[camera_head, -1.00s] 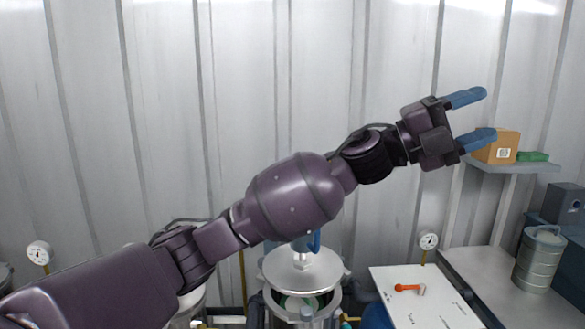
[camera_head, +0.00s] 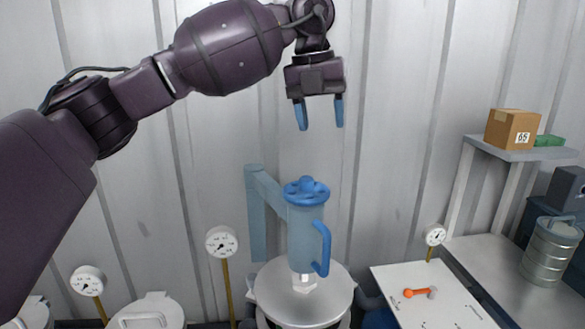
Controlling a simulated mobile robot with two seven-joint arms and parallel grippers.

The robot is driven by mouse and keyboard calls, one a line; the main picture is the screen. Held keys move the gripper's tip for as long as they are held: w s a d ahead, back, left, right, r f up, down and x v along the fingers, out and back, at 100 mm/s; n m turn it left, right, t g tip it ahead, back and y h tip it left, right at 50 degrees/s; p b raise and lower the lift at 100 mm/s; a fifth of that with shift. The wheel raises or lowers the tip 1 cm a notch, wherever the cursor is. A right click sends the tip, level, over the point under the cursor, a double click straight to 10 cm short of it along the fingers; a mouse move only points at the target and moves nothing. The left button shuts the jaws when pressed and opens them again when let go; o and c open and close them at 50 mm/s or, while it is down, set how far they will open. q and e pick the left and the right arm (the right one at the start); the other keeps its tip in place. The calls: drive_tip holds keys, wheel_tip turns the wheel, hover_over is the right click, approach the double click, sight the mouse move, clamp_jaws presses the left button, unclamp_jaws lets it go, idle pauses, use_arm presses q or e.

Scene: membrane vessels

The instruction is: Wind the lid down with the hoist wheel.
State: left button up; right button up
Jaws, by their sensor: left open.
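My left gripper (camera_head: 320,114) is open and empty, its two blue fingers pointing down. In the picture it is above and slightly right of the blue hoist wheel (camera_head: 306,188), with a gap between them. The wheel sits flat on top of a blue hoist column with a looped handle (camera_head: 322,250) on its right side. The column stands over a round metal lid (camera_head: 300,292). The vessel under the lid is mostly cut off by the bottom edge, so I cannot tell the gap beneath. My right gripper is out of view.
White gauges (camera_head: 221,243) stand left of the hoist, and another gauge (camera_head: 436,235) is to the right. A white board (camera_head: 440,300) carries an orange-handled tool (camera_head: 419,292). A shelf (camera_head: 530,153) holds a cardboard box (camera_head: 512,129). A metal canister (camera_head: 551,252) stands at far right.

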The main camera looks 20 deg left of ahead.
sight(306, 178)
use_arm(q)
drive_tip(key=f, duration=0.3)
drive_tip(key=s+a+f+n+y, duration=0.1)
drive_tip(key=f, duration=0.3)
drive_tip(key=a+f+n+p, duration=0.1)
drive_tip(key=f, duration=0.2)
drive_tip(key=shift+s+f+g+y, duration=0.15)
drive_tip(key=shift+s+g+y, duration=0.1)
drive_tip(key=shift+g+y, duration=0.05)
drive_tip(key=shift+f, duration=0.3)
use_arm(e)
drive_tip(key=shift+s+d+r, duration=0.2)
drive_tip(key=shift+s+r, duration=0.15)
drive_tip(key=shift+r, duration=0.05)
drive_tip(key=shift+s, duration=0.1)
use_arm(q)
drive_tip(key=shift+c, duration=1.6)
drive_tip(key=c, duration=0.6)
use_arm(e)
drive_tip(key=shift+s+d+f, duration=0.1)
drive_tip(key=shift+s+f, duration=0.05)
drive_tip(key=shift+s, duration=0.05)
